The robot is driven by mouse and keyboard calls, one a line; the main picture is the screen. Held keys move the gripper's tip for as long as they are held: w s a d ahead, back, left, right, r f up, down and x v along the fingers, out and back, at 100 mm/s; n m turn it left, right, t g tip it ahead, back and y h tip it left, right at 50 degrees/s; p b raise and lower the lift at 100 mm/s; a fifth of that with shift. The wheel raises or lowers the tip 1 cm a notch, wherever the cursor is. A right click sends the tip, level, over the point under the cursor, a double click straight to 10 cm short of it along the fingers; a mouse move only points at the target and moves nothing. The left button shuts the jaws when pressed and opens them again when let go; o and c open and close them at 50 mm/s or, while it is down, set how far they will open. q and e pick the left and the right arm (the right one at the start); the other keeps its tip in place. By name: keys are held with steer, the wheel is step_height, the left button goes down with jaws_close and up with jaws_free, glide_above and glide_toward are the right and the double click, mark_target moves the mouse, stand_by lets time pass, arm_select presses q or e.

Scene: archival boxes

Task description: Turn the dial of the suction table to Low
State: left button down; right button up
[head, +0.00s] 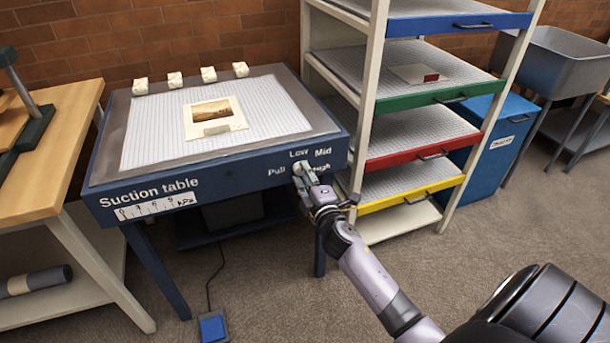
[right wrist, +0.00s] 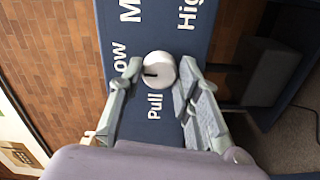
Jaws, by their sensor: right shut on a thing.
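The suction table (head: 215,180) is a dark blue table with a pale gridded top. Its dial (right wrist: 161,68) is a round whitish knob on the front panel, with Low, Mid, Pull and High printed around it. In the right wrist view the dial's dark mark lies on its left side, toward the side between the Pull label (right wrist: 155,105) and the Low label (right wrist: 119,58). My right gripper (head: 304,177) is at the panel, shut on the dial, one finger on each side. It partly hides the dial and the High label in the head view. My left gripper is not in view.
A photograph (head: 214,128) lies on the tabletop, with several white blocks along the back edge. A rack with coloured trays (head: 431,100) stands close on the right. A wooden table (head: 45,160) is at the left. A blue pedal (head: 213,326) lies on the floor.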

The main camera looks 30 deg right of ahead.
steer(key=shift+a, duration=0.1)
stand_by(0.3)
steer(key=o, duration=1.1)
steer(key=shift+o, duration=0.2)
steer(key=v, duration=1.2)
steer(key=shift+f, duration=0.15)
